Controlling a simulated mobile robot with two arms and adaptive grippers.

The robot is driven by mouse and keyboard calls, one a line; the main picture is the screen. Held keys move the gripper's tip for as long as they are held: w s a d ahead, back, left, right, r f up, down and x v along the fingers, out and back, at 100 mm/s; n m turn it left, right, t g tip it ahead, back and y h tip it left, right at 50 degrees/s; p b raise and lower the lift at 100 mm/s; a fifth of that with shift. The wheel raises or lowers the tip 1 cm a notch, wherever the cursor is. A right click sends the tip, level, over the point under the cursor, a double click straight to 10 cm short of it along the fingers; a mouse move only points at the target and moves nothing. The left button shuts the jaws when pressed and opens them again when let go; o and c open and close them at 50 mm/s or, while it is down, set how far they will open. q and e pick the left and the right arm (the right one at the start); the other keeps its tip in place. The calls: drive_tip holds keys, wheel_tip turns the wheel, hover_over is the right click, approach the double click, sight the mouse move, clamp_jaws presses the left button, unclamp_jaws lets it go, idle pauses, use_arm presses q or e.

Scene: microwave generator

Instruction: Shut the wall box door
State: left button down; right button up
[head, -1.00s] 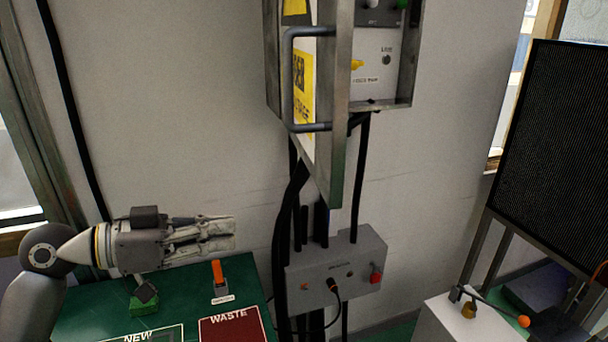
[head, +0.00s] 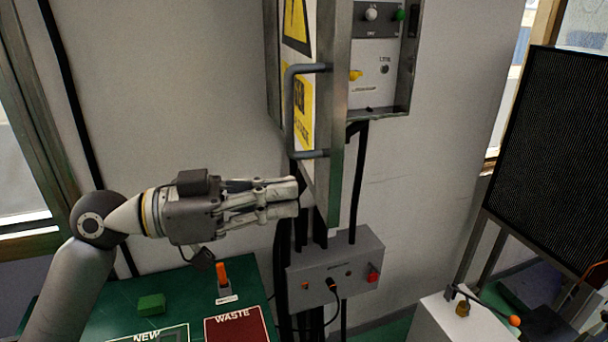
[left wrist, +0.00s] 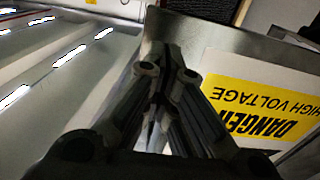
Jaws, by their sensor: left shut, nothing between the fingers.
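The wall box (head: 378,88) hangs on the wall with its door (head: 324,110) swung open toward me. The door's outer face carries yellow warning labels and a grey bar handle (head: 291,110). My left gripper (head: 298,192) is shut and empty, close to the door's lower edge in the head view; I cannot tell if it touches. In the left wrist view, the shut fingers (left wrist: 165,65) point along the door's metal edge, with the danger label (left wrist: 262,105) at their right. The box's inside, with knobs and a yellow switch (head: 355,75), shows. My right gripper is not in view.
Below the box is a grey control box (head: 335,270) with a red button and black cables. A green table (head: 100,318) with a red waste mat (head: 236,330) and an orange-handled item (head: 222,275) lies below my left arm. A dark panel (head: 555,150) stands at right.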

sight(323, 193)
use_arm(q)
drive_tip(key=p+x, duration=0.1)
drive_tip(key=x, duration=0.2)
drive_tip(key=shift+r, duration=0.1)
drive_tip(key=shift+w+d+p, duration=0.1)
drive_tip(key=shift+d+p, duration=0.15)
drive_tip(key=shift+p, duration=0.1)
